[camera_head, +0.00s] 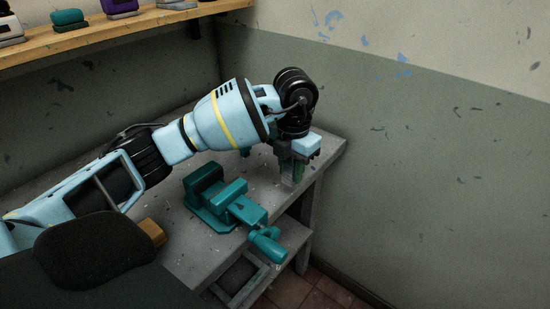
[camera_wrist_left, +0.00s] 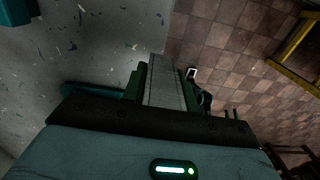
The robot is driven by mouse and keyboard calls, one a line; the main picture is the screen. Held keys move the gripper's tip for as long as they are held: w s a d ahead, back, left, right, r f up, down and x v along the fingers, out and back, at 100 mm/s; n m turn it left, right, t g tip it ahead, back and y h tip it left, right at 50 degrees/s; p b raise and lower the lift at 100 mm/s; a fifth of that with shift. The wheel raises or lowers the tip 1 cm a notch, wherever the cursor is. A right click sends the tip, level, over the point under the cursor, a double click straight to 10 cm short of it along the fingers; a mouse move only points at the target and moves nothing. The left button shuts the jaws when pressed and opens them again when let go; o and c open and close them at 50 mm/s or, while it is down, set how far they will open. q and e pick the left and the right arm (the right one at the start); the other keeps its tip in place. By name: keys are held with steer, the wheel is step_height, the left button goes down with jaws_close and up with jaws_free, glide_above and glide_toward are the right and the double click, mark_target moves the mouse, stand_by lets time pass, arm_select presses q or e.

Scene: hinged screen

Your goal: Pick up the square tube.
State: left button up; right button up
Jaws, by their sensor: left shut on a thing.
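The square tube (camera_wrist_left: 165,82) shows in the left wrist view as a grey, straight-sided bar between the dark green fingers. My left gripper (camera_head: 292,173) points down near the right end of the grey workbench (camera_head: 190,260). It is shut on the tube, which is mostly hidden by the fingers in the head view. I cannot tell whether the tube touches the bench top. My right gripper is in neither view.
A teal vise (camera_head: 230,203) stands on the bench left of my gripper, its handle toward the front edge. A wooden block (camera_head: 152,232) lies farther left. A wooden shelf (camera_head: 100,37) with several items hangs on the wall. Tiled floor (camera_wrist_left: 225,45) lies beyond the bench edge.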

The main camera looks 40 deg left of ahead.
arm_select(q)
steer(key=s+d, duration=0.2)
steer(key=d, duration=0.5)
steer(key=shift+s+d+r, duration=0.15)
steer(key=shift+d+r, duration=0.05)
steer(key=shift+r, duration=0.15)
